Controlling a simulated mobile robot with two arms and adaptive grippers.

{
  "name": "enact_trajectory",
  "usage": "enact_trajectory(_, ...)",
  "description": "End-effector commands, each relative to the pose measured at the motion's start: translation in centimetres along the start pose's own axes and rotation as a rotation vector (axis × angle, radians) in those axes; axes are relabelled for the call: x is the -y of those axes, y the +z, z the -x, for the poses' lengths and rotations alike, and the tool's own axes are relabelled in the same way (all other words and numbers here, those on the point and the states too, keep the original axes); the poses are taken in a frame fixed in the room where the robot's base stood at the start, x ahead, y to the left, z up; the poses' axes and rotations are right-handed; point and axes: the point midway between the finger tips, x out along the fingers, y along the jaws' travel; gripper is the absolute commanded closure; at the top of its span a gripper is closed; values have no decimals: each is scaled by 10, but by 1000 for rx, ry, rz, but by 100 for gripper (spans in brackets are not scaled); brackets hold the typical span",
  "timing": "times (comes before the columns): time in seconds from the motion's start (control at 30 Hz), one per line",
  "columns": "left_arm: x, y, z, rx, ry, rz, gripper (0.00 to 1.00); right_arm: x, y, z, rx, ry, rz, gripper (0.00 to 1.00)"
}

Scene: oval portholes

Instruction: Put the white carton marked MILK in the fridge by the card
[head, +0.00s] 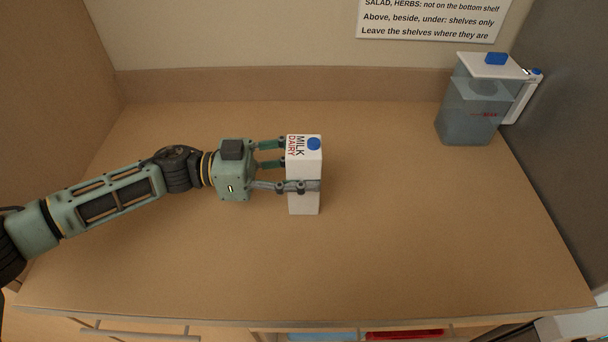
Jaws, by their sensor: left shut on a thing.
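The white carton (305,171) has a blue cap and the words MILK and DAIRY on its top. It stands upright on the wooden counter, or just above it; I cannot tell which. My left gripper (304,176) comes in from the left and is shut on the carton, with its fingers around the sides. Part of the card (430,20) shows on the back wall. My right gripper is not in view.
A clear water jug (470,112) with a white lid and blue knob stands at the counter's back right, near a grey panel (565,130). The counter (400,240) is clear around the carton. Below its front edge are a drawer handle and blue and red items.

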Motion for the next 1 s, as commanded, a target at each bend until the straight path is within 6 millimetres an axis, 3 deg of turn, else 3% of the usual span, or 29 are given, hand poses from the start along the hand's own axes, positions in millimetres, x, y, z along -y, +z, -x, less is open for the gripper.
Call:
enact_trajectory(0.27, 0, 0, 0, 0, 0, 0, 100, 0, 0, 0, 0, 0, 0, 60)
enact_trajectory(0.67, 0, -10, 0, -3, 0, -4, 100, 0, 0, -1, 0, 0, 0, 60)
enact_trajectory(0.9, 0, -45, 0, -3, 2, -8, 100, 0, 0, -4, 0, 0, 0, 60)
enact_trajectory(1.0, -13, -56, -20, -4, 8, -5, 100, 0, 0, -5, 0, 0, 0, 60)
